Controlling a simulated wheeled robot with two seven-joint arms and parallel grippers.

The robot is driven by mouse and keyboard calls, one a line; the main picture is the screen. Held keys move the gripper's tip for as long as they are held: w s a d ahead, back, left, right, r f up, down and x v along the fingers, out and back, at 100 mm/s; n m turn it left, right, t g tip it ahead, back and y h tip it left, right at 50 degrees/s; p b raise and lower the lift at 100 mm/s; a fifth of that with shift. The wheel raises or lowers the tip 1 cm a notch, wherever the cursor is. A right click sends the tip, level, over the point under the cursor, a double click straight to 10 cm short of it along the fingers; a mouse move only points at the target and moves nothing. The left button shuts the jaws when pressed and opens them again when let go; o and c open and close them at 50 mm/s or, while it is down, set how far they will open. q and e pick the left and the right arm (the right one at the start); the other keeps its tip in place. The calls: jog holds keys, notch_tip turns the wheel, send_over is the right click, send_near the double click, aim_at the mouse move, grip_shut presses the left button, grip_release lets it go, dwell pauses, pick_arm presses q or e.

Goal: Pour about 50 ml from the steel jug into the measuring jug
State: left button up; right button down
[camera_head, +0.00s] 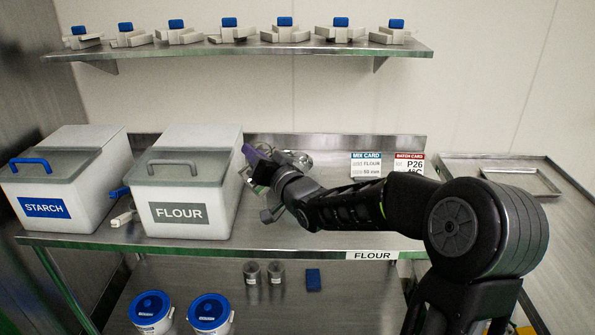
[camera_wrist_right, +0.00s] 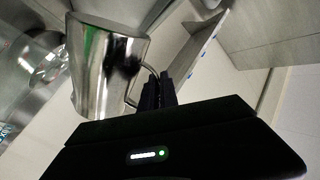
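The steel jug (camera_wrist_right: 105,72) is shiny metal and fills the upper left of the right wrist view. Its handle (camera_wrist_right: 133,98) runs into the dark fingers of my right gripper (camera_wrist_right: 158,92), which look shut on it. In the head view my right gripper (camera_head: 263,172) is above the flour table, just right of the flour bin. Shiny rounded metal (camera_head: 297,159) shows behind it, partly hidden by my arm. A clear vessel (camera_wrist_right: 32,72), seemingly the measuring jug, is left of the steel jug in the wrist view, partly cut off. I cannot tell the steel jug's tilt or contents. My left gripper is out of view.
The flour bin (camera_head: 190,192) and starch bin (camera_head: 65,180) fill the table's left. A mix card (camera_head: 366,165) and batch card (camera_head: 409,164) stand at the back. A wall shelf (camera_head: 240,48) runs above. Lidded tubs (camera_head: 210,313) and small canisters (camera_head: 252,272) are below.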

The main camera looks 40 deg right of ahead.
jog(key=shift+d+r+m+p, duration=0.25)
jog(key=shift+r+m+p, duration=0.2)
jog(key=shift+p, duration=0.3)
jog(key=shift+d+r+m+p, duration=0.25)
jog(key=shift+r+m+p, duration=0.1)
jog(key=shift+p, duration=0.4)
dwell(0.8)
jog(key=shift+d, duration=0.2)
dwell(0.4)
jog(key=f+b, duration=0.1)
jog(key=a+f+n+b, duration=0.1)
jog(key=b, duration=0.1)
jog(key=f+b, duration=0.1)
jog(key=b, duration=0.1)
jog(key=shift+s+a+n, duration=0.1)
jog(key=shift+a+n, duration=0.2)
jog(key=shift+a+n+b, duration=0.5)
jog(key=shift+n+b, duration=0.3)
jog(key=shift+b, duration=0.3)
jog(key=shift+a+r+n, duration=0.15)
jog(key=shift+r+n, duration=0.15)
jog(key=shift+r, duration=0.1)
jog(key=shift+r+p, duration=0.25)
jog(key=shift+p, duration=0.1)
